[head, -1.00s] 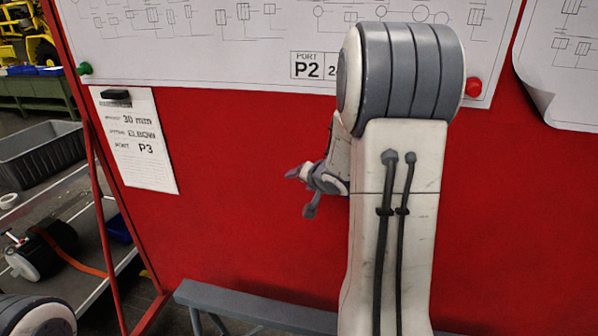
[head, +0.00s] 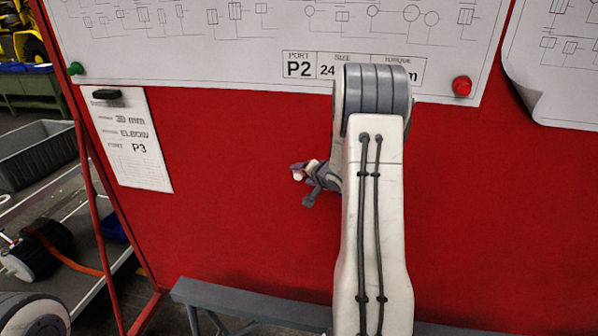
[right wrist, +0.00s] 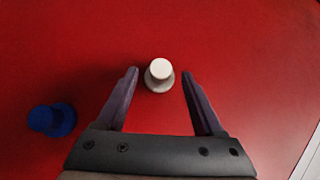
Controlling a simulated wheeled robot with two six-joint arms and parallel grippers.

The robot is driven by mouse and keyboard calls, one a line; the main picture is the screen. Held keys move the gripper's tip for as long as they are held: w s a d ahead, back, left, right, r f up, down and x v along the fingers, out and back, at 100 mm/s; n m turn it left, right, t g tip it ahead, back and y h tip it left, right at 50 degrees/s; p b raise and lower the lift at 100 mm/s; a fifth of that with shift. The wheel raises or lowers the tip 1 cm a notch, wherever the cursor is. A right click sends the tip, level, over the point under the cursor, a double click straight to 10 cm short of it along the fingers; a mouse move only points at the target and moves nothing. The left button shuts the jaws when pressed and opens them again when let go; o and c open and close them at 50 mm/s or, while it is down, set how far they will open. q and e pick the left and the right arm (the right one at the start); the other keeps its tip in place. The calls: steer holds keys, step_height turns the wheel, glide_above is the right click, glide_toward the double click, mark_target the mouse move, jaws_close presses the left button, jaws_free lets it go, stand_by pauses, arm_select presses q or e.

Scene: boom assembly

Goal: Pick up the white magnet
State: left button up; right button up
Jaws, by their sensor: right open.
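The white magnet (right wrist: 159,74) is a round knob standing on the red board (head: 240,220). In the right wrist view it sits between the tips of my right gripper's fingers (right wrist: 160,84), a little beyond them, with a gap on each side. My right gripper (head: 302,184) is open and empty. In the head view it shows small in front of the board, left of my forearm, and I cannot clearly make out the white magnet there. My left gripper is not in view.
A blue magnet (right wrist: 52,119) sits on the board left of my right gripper. A red magnet (head: 462,86) and a green magnet (head: 75,68) hold the large drawing (head: 240,50). A black magnet (head: 106,94) holds the note (head: 140,155). A grey rail (head: 250,307) runs below.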

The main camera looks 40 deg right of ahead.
steer(key=shift+w+d+f, duration=0.1)
steer(key=shift+w+f, duration=0.25)
steer(key=shift+w, duration=0.25)
jaws_close()
steer(key=shift+s, duration=0.1)
